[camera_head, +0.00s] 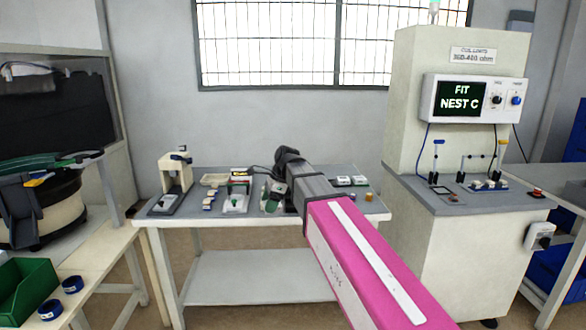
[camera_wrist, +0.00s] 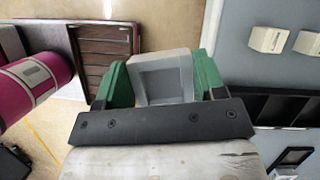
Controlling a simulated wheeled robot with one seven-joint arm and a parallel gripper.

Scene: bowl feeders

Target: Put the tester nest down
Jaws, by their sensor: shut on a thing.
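My gripper (camera_wrist: 163,96) is shut on a grey block with a square recess, which I take as the tester nest (camera_wrist: 165,82). In the wrist view the green fingers press on its left and right sides. In the head view my gripper (camera_head: 270,197) is over the middle of the back table, and the held block is too small and hidden to make out. The tester (camera_head: 415,105) stands at the right, its screen (camera_head: 461,99) reading "FIT NEST C". Small parts (camera_head: 488,185) sit on its grey deck. I cannot tell whether the held block touches a surface.
The back table (camera_head: 150,216) carries a small press (camera_head: 176,172), a shallow tray (camera_head: 214,180) and two white-topped blocks (camera_head: 350,181). In the wrist view, white blocks (camera_wrist: 266,38) and a black tray (camera_wrist: 275,108) lie at right. A green bin (camera_head: 25,290) and blue rings (camera_head: 72,284) are at left.

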